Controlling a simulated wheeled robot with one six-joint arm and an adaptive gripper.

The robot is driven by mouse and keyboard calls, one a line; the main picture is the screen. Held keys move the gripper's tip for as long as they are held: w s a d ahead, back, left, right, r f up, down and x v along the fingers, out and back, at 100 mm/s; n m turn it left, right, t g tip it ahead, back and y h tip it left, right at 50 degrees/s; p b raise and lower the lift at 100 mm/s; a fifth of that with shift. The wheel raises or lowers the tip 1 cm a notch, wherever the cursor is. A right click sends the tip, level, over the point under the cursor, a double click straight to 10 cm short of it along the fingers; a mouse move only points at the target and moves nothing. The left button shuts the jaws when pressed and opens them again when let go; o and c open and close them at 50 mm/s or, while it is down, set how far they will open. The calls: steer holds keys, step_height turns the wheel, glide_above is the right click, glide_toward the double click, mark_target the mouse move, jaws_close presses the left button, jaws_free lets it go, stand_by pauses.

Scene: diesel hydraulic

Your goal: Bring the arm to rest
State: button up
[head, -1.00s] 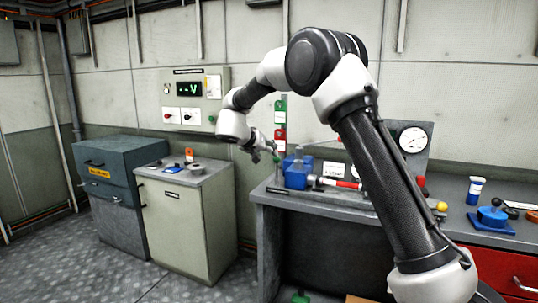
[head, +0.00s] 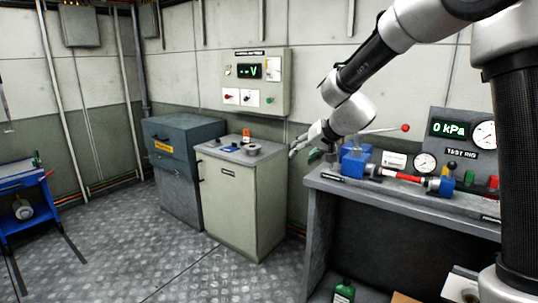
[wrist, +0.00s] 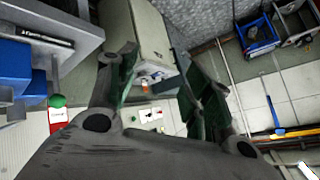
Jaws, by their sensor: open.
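My gripper (head: 298,149) shows in the head view at the end of my raised arm, in the air between the beige cabinet and the grey workbench. Its fingers point left, and nothing shows between them. In the wrist view my gripper (wrist: 160,85) has its two fingers spread wide apart. The beige cabinet (wrist: 152,40) is seen beyond the gap between them. My arm reaches in from the upper right of the head view, bent and held clear of the surfaces.
The grey workbench (head: 400,205) carries a blue vise-like block (head: 355,163) and a test rig panel (head: 462,140). The beige cabinet (head: 245,205) and dark drawer unit (head: 180,190) stand left. A blue trolley (head: 25,200) is at far left. The floor (head: 130,245) between is open.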

steer(key=s+d+r+g+h, duration=0.1)
steer(key=s+d, duration=0.7)
steer(key=s, duration=0.4)
steer(key=s+d+r+g+h, duration=0.1)
steer(key=s+d+h, duration=0.1)
steer(key=s+d, duration=0.6)
steer(key=s+d+r+g+h, duration=0.1)
steer(key=s+d, duration=0.7)
steer(key=s, duration=1)
steer(key=shift+s+d+r+g+h, duration=0.3)
steer(key=shift+d+g+h, duration=0.1)
steer(key=shift+h, duration=0.3)
